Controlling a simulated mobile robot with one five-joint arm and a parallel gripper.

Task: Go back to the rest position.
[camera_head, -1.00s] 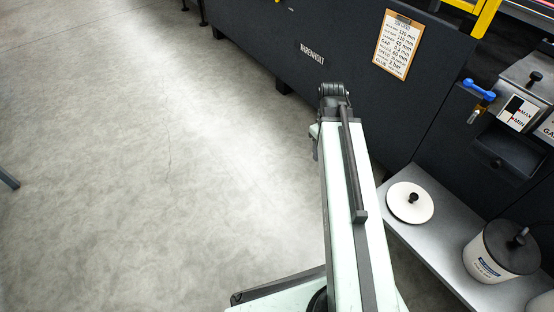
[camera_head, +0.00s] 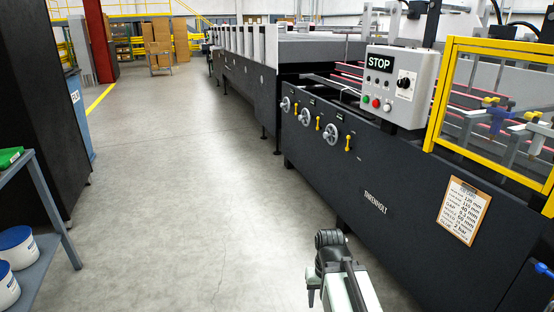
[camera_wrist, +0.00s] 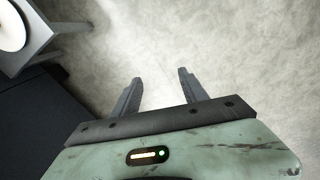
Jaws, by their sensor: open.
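My gripper (camera_wrist: 160,84) shows in the wrist view with its two dark fingers apart and nothing between them. Bare concrete floor lies beyond the fingertips. In the head view only the upper part of my arm shows at the bottom, right of centre; the gripper's fingers are not visible there. The arm stands in front of the dark folder gluer (camera_head: 375,205), with floor to its left.
A control box (camera_head: 400,85) with a STOP sign and a yellow guard frame (camera_head: 440,95) top the machine. A clipboard (camera_head: 464,211) hangs on its side. A blue-grey shelf (camera_head: 50,195) with white tubs (camera_head: 18,247) stands at left. The aisle floor (camera_head: 180,170) between is clear.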

